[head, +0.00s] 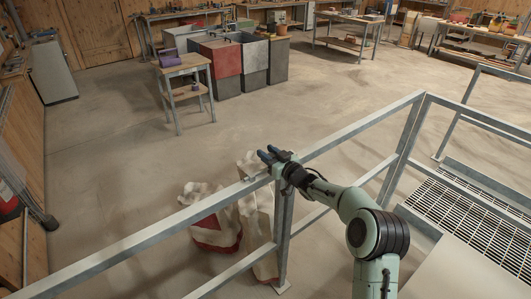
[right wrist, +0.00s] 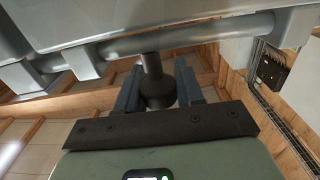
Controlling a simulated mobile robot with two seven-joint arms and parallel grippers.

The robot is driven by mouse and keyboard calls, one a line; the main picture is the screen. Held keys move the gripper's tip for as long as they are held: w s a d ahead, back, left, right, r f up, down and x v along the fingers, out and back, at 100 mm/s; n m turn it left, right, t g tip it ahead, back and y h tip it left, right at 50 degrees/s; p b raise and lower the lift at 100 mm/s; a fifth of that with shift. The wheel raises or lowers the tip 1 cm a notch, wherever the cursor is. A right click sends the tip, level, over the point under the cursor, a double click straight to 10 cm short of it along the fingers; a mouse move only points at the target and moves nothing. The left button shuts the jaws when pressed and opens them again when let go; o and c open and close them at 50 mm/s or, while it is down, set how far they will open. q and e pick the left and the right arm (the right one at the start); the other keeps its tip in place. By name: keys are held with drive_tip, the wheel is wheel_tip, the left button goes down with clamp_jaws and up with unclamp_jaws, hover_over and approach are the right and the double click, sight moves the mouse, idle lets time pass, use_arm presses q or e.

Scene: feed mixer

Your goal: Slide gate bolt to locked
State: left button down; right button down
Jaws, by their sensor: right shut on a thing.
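The gate is a grey metal rail frame (head: 130,244) that crosses the lower part of the head view and meets a post (head: 283,225). My right gripper (head: 270,155) is at the top of this post. In the right wrist view, a grey bolt rod (right wrist: 200,38) runs across below a grey metal beam, through brackets (right wrist: 82,62). A dark knob (right wrist: 155,88) hangs from the rod. The two blue-grey fingers of my right gripper (right wrist: 158,90) stand on either side of the knob and are shut on it. In the head view my gripper hides most of the bolt. My left gripper is not in view.
Crumpled white and red sacks (head: 208,222) stand on the floor behind the rail. A metal grating (head: 470,222) lies at the right behind more railing. A small wooden table (head: 183,70) and red and grey bins (head: 222,62) stand farther back. The floor between is clear.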

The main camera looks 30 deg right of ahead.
drive_tip(key=c, duration=1.1)
unclamp_jaws()
drive_tip(key=shift+d+r, duration=0.1)
drive_tip(key=shift+d, duration=0.1)
drive_tip(key=o, duration=0.3)
drive_tip(key=shift+d, duration=0.1)
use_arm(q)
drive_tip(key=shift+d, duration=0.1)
use_arm(e)
drive_tip(key=shift+s+f+b, duration=0.2)
drive_tip(key=shift+s+b, duration=0.1)
drive_tip(key=shift+s, duration=0.2)
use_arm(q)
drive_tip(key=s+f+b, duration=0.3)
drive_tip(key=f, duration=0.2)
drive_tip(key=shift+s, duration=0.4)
use_arm(e)
drive_tip(key=s, duration=0.4)
drive_tip(key=s+d, duration=0.1)
drive_tip(key=s, duration=0.3)
drive_tip(key=s+d, duration=0.1)
drive_tip(key=s, duration=0.3)
drive_tip(key=shift+s+r, duration=0.1)
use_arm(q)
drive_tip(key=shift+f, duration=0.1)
